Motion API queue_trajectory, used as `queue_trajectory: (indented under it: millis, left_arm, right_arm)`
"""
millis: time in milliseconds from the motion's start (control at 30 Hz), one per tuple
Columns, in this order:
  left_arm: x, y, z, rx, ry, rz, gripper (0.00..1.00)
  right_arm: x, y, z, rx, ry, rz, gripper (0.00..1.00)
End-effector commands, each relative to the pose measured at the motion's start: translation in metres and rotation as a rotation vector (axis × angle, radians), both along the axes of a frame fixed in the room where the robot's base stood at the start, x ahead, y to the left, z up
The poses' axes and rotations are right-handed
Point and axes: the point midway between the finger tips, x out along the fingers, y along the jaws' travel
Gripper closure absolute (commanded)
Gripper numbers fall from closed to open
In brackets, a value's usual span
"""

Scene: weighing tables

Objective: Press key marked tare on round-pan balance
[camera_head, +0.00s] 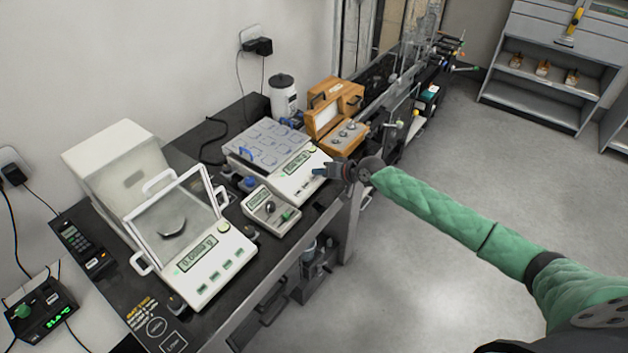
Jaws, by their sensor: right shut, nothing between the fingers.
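A white balance (205,262) with a glass draft shield stands at the left of the dark bench. A round pan (172,222) shows through its glass. Its sloped front has a lit display and a row of green keys (208,278); the key markings are too small to read. A second white balance (296,180) stands farther back, with a blue-grey compartmented tray over its top, so its pan is hidden. My right gripper (320,171) is shut and empty, at this second balance's front right corner, close to its panel. I cannot tell whether it touches. My left gripper is not in view.
A small instrument with a dial (270,208) sits between the balances. A wooden weight box (335,103) stands open behind my right gripper, with a white jar (283,96) beside it. A dark handset (80,240) lies at far left. The floor at right is clear.

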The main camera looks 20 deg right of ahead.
Motion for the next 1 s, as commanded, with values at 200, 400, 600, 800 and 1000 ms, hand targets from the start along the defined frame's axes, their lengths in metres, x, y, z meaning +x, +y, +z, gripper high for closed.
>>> queue_trajectory:
  millis: [200, 400, 600, 800, 1000]
  left_arm:
    - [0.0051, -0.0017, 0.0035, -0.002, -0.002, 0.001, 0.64]
    - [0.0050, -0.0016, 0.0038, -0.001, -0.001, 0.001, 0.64]
    - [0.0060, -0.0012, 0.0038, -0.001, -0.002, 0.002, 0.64]
    - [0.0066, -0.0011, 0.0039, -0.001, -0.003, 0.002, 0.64]
    - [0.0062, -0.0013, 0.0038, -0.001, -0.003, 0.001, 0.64]
  right_arm:
    - [0.0010, 0.0007, -0.0033, 0.000, 0.000, 0.000, 1.00]
    - [0.0010, 0.0006, -0.0032, 0.000, 0.000, 0.000, 1.00]
    - [0.0010, 0.0006, -0.0032, 0.000, 0.000, 0.000, 1.00]
    - [0.0010, 0.0005, -0.0032, 0.000, 0.000, 0.000, 1.00]
    - [0.0010, 0.0005, -0.0032, 0.000, 0.000, 0.000, 1.00]
